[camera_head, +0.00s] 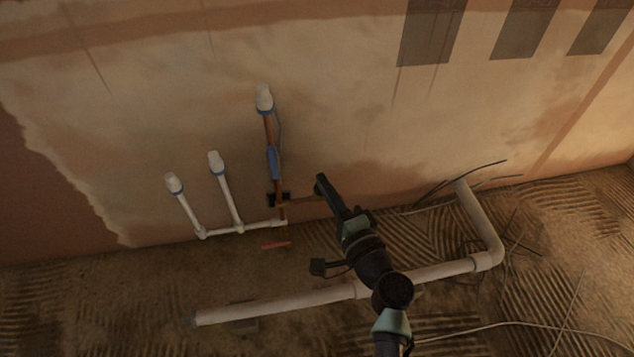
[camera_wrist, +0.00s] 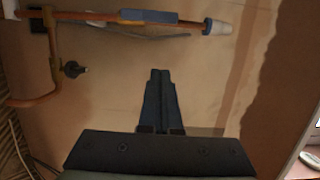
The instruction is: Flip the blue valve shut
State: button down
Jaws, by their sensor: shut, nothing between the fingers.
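The blue valve handle (camera_head: 273,162) sits on an upright copper pipe (camera_head: 269,128) at the wall. It lies in line with the pipe. In the wrist view the blue handle (camera_wrist: 147,16) shows at the top, along the copper pipe. My gripper (camera_head: 320,182) is to the right of the valve and a little lower, apart from it. In the wrist view my gripper's fingers (camera_wrist: 160,73) are together and empty, pointing at the bare wall below the handle in the picture.
White capped pipes (camera_head: 227,190) stand left of the valve. A dark bracket (camera_head: 278,198) is at the copper pipe's lower end. A thick pale pipe (camera_head: 285,303) runs along the rough floor, with loose cables (camera_head: 470,172) at right.

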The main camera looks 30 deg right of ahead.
aim_at(273, 158)
jog(key=w+a+b, duration=0.2)
jog(key=w+a, duration=0.1)
jog(key=w, duration=0.6)
jog(key=shift+a, duration=0.3)
